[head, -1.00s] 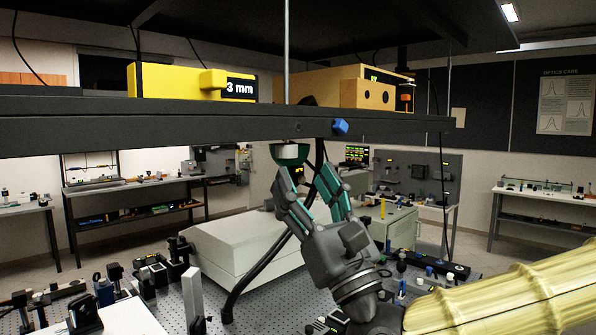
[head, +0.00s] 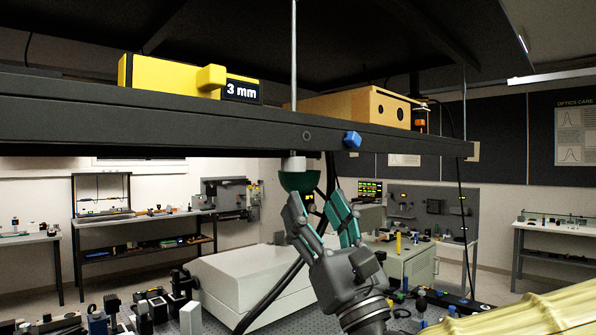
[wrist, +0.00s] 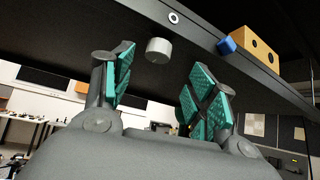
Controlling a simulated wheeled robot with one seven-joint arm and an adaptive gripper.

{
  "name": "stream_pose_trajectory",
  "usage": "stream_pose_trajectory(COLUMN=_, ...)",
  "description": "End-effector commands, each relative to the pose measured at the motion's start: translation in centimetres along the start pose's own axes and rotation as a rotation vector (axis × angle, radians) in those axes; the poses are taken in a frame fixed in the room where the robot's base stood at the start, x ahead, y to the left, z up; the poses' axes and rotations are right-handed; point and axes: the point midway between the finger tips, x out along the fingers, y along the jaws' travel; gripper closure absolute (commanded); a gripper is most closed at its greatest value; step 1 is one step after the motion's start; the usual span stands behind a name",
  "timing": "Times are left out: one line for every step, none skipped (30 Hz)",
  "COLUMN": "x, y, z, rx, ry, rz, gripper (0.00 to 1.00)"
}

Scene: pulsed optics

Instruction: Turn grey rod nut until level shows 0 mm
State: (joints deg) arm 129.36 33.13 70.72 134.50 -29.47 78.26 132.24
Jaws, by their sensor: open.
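The yellow level (head: 165,77) lies on the dark overhead shelf, and its display (head: 242,90) reads 3 mm. The grey rod nut (head: 293,164) hangs under the shelf in line with a thin vertical rod (head: 294,60). It also shows in the wrist view (wrist: 158,52) as a short grey cylinder. My gripper (head: 318,205) points up from below, open and empty, its teal-padded fingers spread. In the wrist view (wrist: 155,85) the nut appears above the gap between the fingers, with no visible contact. A dark green rounded piece (head: 299,182) shows just below the nut in the head view.
The shelf's dark edge (head: 200,121) runs across above my gripper, with a blue knob (head: 352,140) on it. A wooden-coloured box (head: 360,106) sits on the shelf. Below are a pale box (head: 235,280) and several optics mounts on the bench. A dark cable hangs behind my gripper.

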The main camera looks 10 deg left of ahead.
Motion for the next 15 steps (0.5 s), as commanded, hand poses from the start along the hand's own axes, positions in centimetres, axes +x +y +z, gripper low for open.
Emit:
stream_pose_trajectory(x=1.2, y=0.1, z=0.3, rx=-0.002, ry=-0.001, rz=0.001, gripper=0.42)
stream_pose_trajectory(x=1.8, y=0.1, z=0.4, rx=-0.002, ry=-0.001, rz=0.001, gripper=0.42)
stream_pose_trajectory(x=2.4, y=0.1, z=0.4, rx=-0.001, ry=-0.001, rz=0.002, gripper=0.42)
stream_pose_trajectory(x=2.9, y=0.2, z=0.3, rx=-0.001, ry=-0.001, rz=0.003, gripper=0.42)
stream_pose_trajectory(x=3.4, y=0.2, z=0.3, rx=-0.001, ry=-0.001, rz=0.003, gripper=0.42)
stream_pose_trajectory(x=4.1, y=0.2, z=0.3, rx=-0.001, ry=-0.001, rz=0.003, gripper=0.42)
stream_pose_trajectory(x=4.5, y=0.2, z=0.3, rx=-0.001, ry=-0.001, rz=0.003, gripper=0.42)
stream_pose_trajectory(x=4.9, y=0.2, z=0.3, rx=-0.001, ry=0.0, rz=0.003, gripper=0.42)
stream_pose_trajectory(x=5.5, y=0.2, z=0.2, rx=0.0, ry=0.0, rz=0.003, gripper=0.42)
stream_pose_trajectory(x=5.8, y=0.2, z=0.2, rx=0.001, ry=0.0, rz=0.004, gripper=0.42)
stream_pose_trajectory(x=6.1, y=0.2, z=0.2, rx=0.001, ry=0.0, rz=0.004, gripper=0.42)
stream_pose_trajectory(x=6.5, y=0.2, z=0.1, rx=0.001, ry=0.0, rz=0.004, gripper=0.42)
stream_pose_trajectory(x=6.8, y=0.2, z=0.1, rx=0.001, ry=0.0, rz=0.004, gripper=0.42)
stream_pose_trajectory(x=7.1, y=0.2, z=0.1, rx=0.001, ry=0.0, rz=0.004, gripper=0.42)
stream_pose_trajectory(x=7.3, y=0.3, z=0.0, rx=0.001, ry=0.0, rz=0.004, gripper=0.42)
